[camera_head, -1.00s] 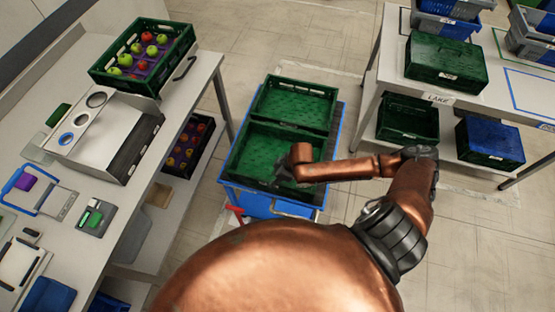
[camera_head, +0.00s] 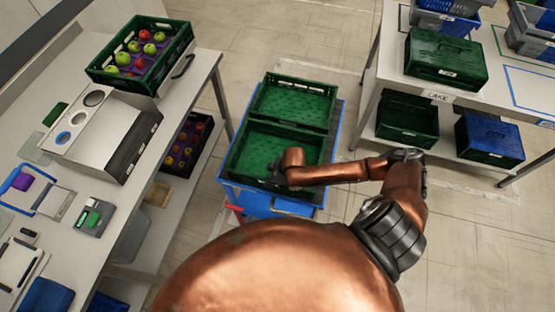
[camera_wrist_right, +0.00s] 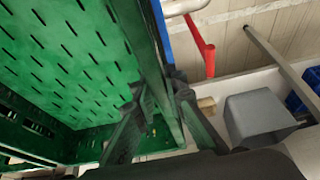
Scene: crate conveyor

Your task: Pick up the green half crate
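Two green half crates lie side by side on a blue cart: the far crate (camera_head: 292,101) and the near crate (camera_head: 262,147). Both look empty. My right gripper (camera_head: 274,174) is at the near crate's front left part, low and partly hidden by my own wrist. In the right wrist view, the right gripper (camera_wrist_right: 160,98) has its dark fingers apart, one on each side of the green crate's wall (camera_wrist_right: 148,50). I cannot tell if the fingers touch the wall. My left gripper is not in view.
The blue cart (camera_head: 243,199) has a red handle part (camera_head: 234,214). A left table holds a green crate (camera_head: 177,60) of apples and a metal box (camera_head: 122,125). A right table holds a lidded green crate (camera_head: 445,58).

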